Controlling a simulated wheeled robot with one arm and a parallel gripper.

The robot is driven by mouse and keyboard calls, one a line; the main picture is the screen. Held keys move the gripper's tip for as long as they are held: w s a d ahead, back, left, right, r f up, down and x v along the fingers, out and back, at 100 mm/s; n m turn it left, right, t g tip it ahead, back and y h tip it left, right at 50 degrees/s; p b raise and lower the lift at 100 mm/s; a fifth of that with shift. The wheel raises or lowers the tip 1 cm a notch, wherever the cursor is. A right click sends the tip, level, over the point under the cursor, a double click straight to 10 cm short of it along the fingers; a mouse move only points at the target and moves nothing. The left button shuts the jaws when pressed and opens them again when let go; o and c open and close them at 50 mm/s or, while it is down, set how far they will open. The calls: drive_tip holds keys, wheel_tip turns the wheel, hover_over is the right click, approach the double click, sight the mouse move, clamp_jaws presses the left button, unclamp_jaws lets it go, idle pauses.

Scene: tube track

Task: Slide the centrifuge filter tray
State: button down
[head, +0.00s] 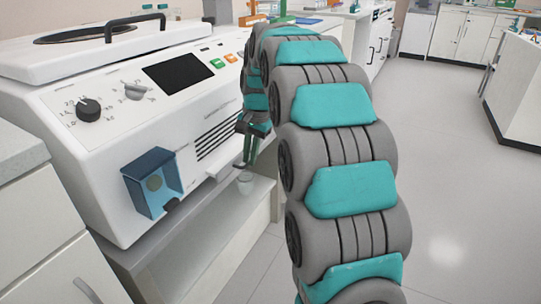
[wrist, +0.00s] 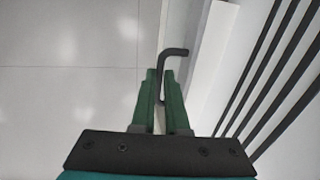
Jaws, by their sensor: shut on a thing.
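The centrifuge filter tray (head: 225,165) is a thin white ledge sticking out of the front of the white centrifuge (head: 105,110), below the vent slots. In the wrist view the white tray edge (wrist: 213,45) lies right of the fingers. A dark bent handle (wrist: 173,52) rises between the green fingertips. My gripper (wrist: 160,78) is shut on this handle. In the head view my gripper (head: 243,162) is small and dark green at the tray's outer end, partly hidden by my arm. How the handle joins the tray is unclear.
A blue box (head: 153,184) is mounted on the centrifuge's front at left. Vent slots (wrist: 285,75) lie close on the right in the wrist view. The floor (head: 440,180) at right is clear.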

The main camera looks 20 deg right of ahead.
sight(234, 157)
drive_tip(key=shift+w+a+r+p, duration=0.1)
drive_tip(key=shift+w+a+p, duration=0.15)
drive_tip(key=shift+w+a, duration=0.6)
drive_tip(key=shift+w+a+p, duration=0.25)
drive_tip(key=shift+w+a, duration=0.35)
drive_tip(key=shift+w, duration=0.45)
drive_tip(key=c, duration=0.9)
unclamp_jaws()
drive_tip(key=r, duration=0.5)
drive_tip(key=s+r, duration=0.1)
drive_tip(key=r, duration=0.1)
drive_tip(key=shift+d+r, duration=0.3)
drive_tip(key=shift+d, duration=0.1)
